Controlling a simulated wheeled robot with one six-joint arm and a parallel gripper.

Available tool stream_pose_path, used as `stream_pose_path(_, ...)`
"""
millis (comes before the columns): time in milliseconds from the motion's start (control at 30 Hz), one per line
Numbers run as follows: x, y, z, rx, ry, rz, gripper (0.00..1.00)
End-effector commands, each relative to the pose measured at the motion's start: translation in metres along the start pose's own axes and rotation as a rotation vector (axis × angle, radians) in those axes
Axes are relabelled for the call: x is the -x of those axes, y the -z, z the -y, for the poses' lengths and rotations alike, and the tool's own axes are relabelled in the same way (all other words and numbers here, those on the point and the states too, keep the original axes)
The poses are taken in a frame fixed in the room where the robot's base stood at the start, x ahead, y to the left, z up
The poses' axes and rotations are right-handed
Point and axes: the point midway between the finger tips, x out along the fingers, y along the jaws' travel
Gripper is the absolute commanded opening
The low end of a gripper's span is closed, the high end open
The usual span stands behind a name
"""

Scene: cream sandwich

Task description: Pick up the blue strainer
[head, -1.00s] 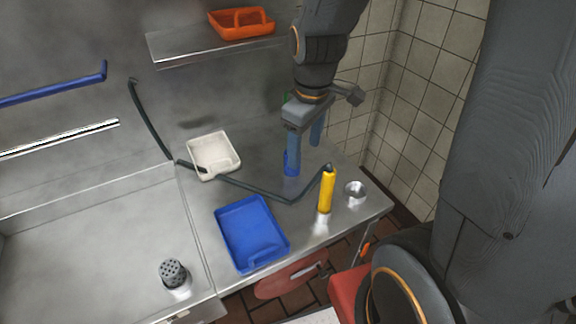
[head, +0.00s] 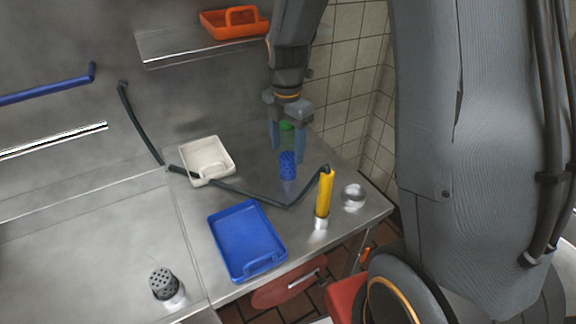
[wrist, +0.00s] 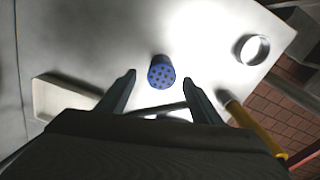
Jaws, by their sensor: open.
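The blue strainer (head: 288,166) is a small perforated cup on the metal counter, below and between my fingers in the head view. In the wrist view the blue strainer (wrist: 161,72) shows its holed face, just beyond the gap between the fingertips. My gripper (head: 287,158) is open and empty above it; in the wrist view the two fingers (wrist: 159,76) stand apart on either side. I cannot tell the exact height gap.
A green thing (head: 287,127) shows behind the fingers. A yellow-handled hose sprayer (head: 325,192) and a metal ring (head: 353,196) stand to the right. A white tray (head: 190,180) and a blue tray (head: 222,262) lie left. A grey strainer (head: 164,284) sits front left.

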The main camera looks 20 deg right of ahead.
Motion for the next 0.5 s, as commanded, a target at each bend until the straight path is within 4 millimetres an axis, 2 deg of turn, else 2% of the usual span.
stream_pose_path(500, -0.05, 0.0, 0.003, -0.002, 0.001, -0.001, 0.6)
